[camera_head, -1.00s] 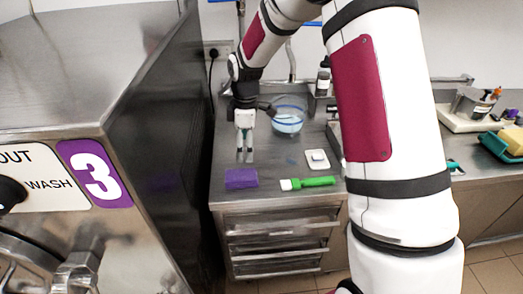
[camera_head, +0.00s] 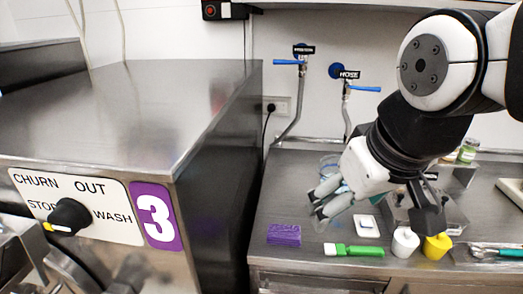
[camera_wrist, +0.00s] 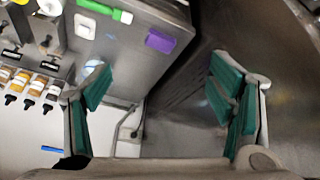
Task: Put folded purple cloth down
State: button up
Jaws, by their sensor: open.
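The folded purple cloth (camera_head: 284,235) lies flat on the steel counter (camera_head: 300,192), near its front left corner. It also shows in the wrist view (camera_wrist: 160,41), beyond the fingers and apart from them. My gripper (camera_head: 318,204) is open and empty, raised above the counter to the right of the cloth. In the wrist view my gripper (camera_wrist: 160,98) has its two green-padded fingers spread wide with nothing between them.
A green-handled brush (camera_head: 353,250) lies right of the cloth, with a small white item (camera_head: 366,226) behind it. White (camera_head: 404,242) and yellow (camera_head: 437,246) containers stand further right. The freezer marked 3 (camera_head: 160,218) stands close on the left.

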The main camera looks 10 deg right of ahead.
jog(key=s+m, duration=0.1)
jog(key=s, duration=0.2)
jog(key=shift+s+a+f+t, duration=0.1)
jog(key=shift+s+f+t, duration=0.05)
jog(key=shift+t, duration=0.15)
jog(key=shift+o, duration=0.5)
dwell(0.5)
